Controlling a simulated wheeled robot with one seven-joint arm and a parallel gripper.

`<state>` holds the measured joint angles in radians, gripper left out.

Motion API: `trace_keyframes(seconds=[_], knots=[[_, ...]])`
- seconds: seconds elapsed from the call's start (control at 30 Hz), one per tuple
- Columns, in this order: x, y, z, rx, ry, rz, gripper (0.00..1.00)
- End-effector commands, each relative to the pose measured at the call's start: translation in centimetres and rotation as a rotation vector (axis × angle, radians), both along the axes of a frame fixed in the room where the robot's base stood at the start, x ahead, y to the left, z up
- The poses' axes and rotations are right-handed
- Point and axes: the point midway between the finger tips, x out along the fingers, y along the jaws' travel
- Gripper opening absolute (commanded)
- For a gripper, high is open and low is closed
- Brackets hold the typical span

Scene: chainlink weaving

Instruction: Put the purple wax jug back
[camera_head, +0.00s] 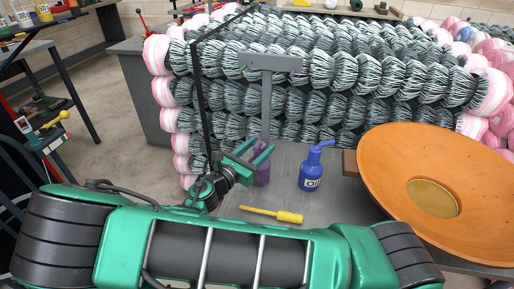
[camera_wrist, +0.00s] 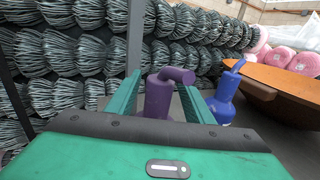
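The purple wax jug (camera_wrist: 160,96) has a bent spout and stands between the green fingers of my gripper (camera_wrist: 162,98) in the wrist view. The fingers are spread, one on each side of it; whether either touches it I cannot tell. In the head view my gripper (camera_head: 263,153) is at the jug's upper part, and the purple jug (camera_head: 262,175) stands on the grey table, partly hidden behind the fingers. Its lower part is hidden in the wrist view.
A blue oil jug (camera_head: 311,172) stands close to the right; it also shows in the wrist view (camera_wrist: 223,98). A wide orange bowl (camera_head: 400,165) is at the right. Rolls of wire mesh (camera_head: 330,70) are stacked behind. A grey post (camera_head: 267,100) rises behind the jug.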

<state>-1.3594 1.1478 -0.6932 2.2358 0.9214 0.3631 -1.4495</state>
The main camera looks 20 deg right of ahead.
Motion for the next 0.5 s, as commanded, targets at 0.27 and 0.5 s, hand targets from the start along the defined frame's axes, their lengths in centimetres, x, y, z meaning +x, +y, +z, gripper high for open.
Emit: trace_keyframes(seconds=[0.27,0.5], knots=[[0.0,0.1,0.3,0.001,-0.001,0.001,0.47],[-1.8,2.9,0.1,0.002,0.001,0.005,0.47]])
